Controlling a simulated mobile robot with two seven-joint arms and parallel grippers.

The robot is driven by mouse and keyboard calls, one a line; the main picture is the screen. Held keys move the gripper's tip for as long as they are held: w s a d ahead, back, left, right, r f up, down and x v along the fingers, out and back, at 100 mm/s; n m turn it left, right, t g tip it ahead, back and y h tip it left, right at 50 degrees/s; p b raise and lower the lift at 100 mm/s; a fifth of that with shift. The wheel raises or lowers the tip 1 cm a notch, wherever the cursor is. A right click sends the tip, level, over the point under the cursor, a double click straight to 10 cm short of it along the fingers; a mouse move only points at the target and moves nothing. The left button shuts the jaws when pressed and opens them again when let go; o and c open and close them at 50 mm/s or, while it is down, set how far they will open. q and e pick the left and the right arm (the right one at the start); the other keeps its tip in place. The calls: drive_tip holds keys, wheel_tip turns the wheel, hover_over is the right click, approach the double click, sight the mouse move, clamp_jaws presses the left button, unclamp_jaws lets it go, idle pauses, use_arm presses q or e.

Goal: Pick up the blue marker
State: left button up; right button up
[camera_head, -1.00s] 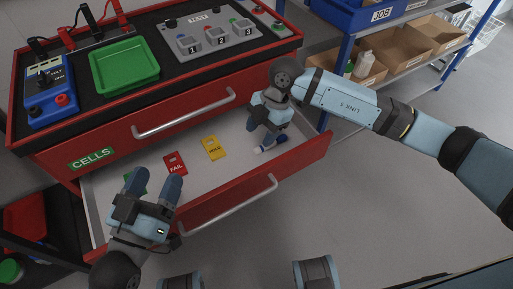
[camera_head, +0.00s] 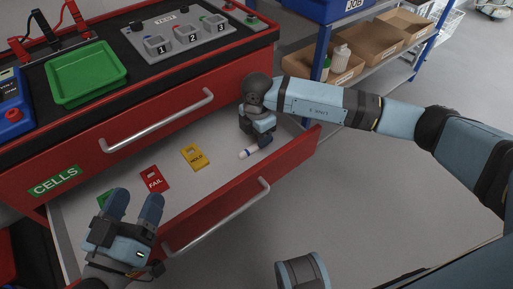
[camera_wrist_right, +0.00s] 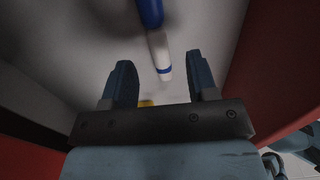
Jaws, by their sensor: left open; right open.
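The blue marker (camera_head: 248,153) lies in the open drawer (camera_head: 84,223), with its white part and a blue band showing and the rest hidden behind my right gripper in the head view. In the right wrist view the marker (camera_wrist_right: 159,52) has a blue end at the top and a white body with a blue band pointing down between the fingers. My right gripper (camera_head: 262,143) is over the marker inside the drawer; its fingers (camera_wrist_right: 162,85) stand open on either side. Whether they touch the marker cannot be told. My left gripper (camera_head: 132,207) is open and empty over the drawer's front left part.
A red FAIL card (camera_head: 154,179), a yellow HOLD card (camera_head: 195,157) and a partly hidden green card (camera_head: 104,198) lie in the drawer. The drawer's red front with its handle (camera_head: 222,218) stands close. A green tray (camera_head: 87,74) sits on the bench top.

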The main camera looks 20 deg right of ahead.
sight(256, 144)
wheel_tip(256, 144, down, 4)
drive_tip(key=shift+a+f+b, duration=0.15)
drive_tip(key=shift+f+b, duration=0.1)
drive_tip(key=shift+b, duration=0.55)
use_arm(q)
wheel_tip(256, 144, down, 3)
drive_tip(key=shift+d+f+g, duration=0.1)
drive_tip(key=shift+g, duration=0.5)
use_arm(e)
clamp_jaws()
drive_tip(key=shift+r, duration=0.15)
